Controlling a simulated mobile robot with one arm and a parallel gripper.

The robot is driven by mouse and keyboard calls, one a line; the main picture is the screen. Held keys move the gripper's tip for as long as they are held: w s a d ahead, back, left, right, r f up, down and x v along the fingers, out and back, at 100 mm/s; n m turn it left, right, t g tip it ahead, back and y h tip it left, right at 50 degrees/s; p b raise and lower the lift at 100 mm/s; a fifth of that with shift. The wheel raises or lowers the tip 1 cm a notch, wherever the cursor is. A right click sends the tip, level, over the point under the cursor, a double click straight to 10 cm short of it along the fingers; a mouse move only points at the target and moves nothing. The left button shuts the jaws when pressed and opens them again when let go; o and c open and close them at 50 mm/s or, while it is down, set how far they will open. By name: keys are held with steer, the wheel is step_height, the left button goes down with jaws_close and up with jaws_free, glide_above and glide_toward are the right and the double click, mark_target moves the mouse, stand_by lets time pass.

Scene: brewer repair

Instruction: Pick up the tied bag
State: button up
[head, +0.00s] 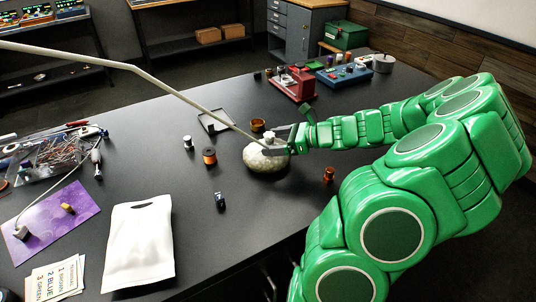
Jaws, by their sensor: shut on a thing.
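The tied bag (264,159) is a pale, rounded, speckled bundle with a knotted top. It appears to rest on the dark table near the middle; I cannot tell whether there is a gap under it. My gripper (275,141) reaches in from the right and is shut on the knot at the top of the bag. The jaws and my arm partly hide the bag's top and right side. A white flat bag with a handle hole (139,244) lies apart at the front left of the table.
Small spools (209,156) and parts lie around the bag. A clear tray of wires (47,158), a purple mat (62,216) and label cards (55,281) are at the left. A thin grey rod (175,92) crosses above the table. Red (295,84) and blue (345,75) devices stand at the back.

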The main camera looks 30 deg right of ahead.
steer(key=shift+f, duration=0.1)
steer(key=shift+r, duration=0.2)
jaws_close()
steer(key=r, duration=0.3)
steer(key=shift+s+a+r, duration=0.1)
steer(key=shift+s+r, duration=0.1)
steer(key=shift+s, duration=0.1)
steer(key=s+a+r, duration=0.5)
steer(key=s+r, duration=0.4)
steer(key=s, duration=0.3)
steer(key=shift+s, duration=0.2)
